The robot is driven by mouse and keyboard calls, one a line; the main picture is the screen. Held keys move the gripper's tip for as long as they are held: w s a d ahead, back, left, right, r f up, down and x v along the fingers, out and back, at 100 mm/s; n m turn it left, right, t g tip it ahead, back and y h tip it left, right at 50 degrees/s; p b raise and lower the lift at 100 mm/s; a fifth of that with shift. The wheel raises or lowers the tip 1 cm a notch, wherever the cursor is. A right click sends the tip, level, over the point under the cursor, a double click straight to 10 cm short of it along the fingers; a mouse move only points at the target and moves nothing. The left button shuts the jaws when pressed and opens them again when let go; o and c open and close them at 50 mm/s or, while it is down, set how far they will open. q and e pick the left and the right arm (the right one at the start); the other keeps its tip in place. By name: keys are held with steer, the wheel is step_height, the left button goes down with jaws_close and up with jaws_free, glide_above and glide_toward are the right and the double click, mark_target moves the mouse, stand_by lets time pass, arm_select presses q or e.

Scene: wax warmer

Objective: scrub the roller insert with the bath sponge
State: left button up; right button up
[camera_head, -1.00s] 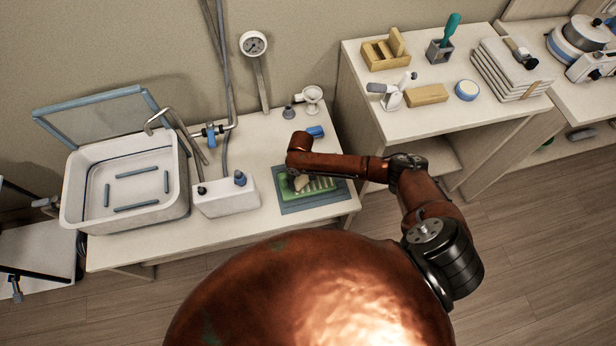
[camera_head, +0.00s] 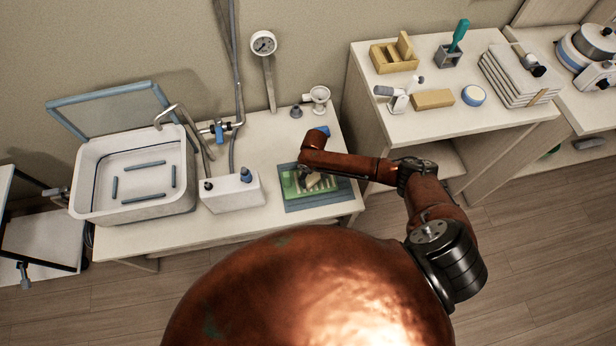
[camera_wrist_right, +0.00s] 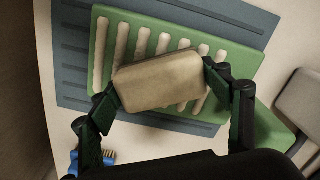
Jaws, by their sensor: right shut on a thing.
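The roller insert, a green plate with a row of cream slots or bars (camera_head: 290,186), lies on a blue-grey mat (camera_head: 300,206) on the left table. In the right wrist view the roller insert (camera_wrist_right: 103,52) lies flat on the mat (camera_wrist_right: 72,75). My right gripper (camera_wrist_right: 160,88) is shut on the tan bath sponge (camera_wrist_right: 158,78), one finger at each end. The sponge is over the middle of the insert and hides part of the bars; it looks to be at or just above them. In the head view my forearm partly covers the gripper. My left gripper is not in view.
A white basin (camera_head: 88,196) and a white box (camera_head: 232,196) with blue knob stand left of the mat. A blue brush (camera_head: 320,132) and a small white funnel-like piece (camera_head: 318,95) are behind it. A higher cabinet (camera_head: 460,60) stands right.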

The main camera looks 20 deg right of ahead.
mark_target(330, 177)
steer(key=shift+s+d, duration=0.2)
steer(key=shift+d, duration=0.75)
steer(key=shift+s+d+p, duration=0.2)
steer(key=shift+d+p, duration=0.2)
steer(key=shift+d, duration=0.35)
steer(key=shift+s+d+p, duration=0.15)
steer(key=shift+d+p, duration=0.2)
steer(key=shift+d, duration=0.35)
steer(key=shift+s+d+p, duration=0.15)
steer(key=shift+d, duration=0.45)
steer(key=shift+s+d+p, duration=0.15)
steer(key=shift+d, duration=0.4)
steer(key=shift+d, duration=0.1)
steer(key=shift+s+d+p, duration=0.15)
steer(key=shift+s+d, duration=0.05)
steer(key=shift+d, duration=0.65)
steer(key=shift+s+d+p, duration=0.2)
steer(key=shift+d, duration=0.65)
steer(key=shift+s+d+p, duration=0.15)
steer(key=shift+s+d, duration=0.05)
steer(key=shift+d, duration=0.65)
step_height(330, 177, up, 7)
steer(key=p, duration=0.7)
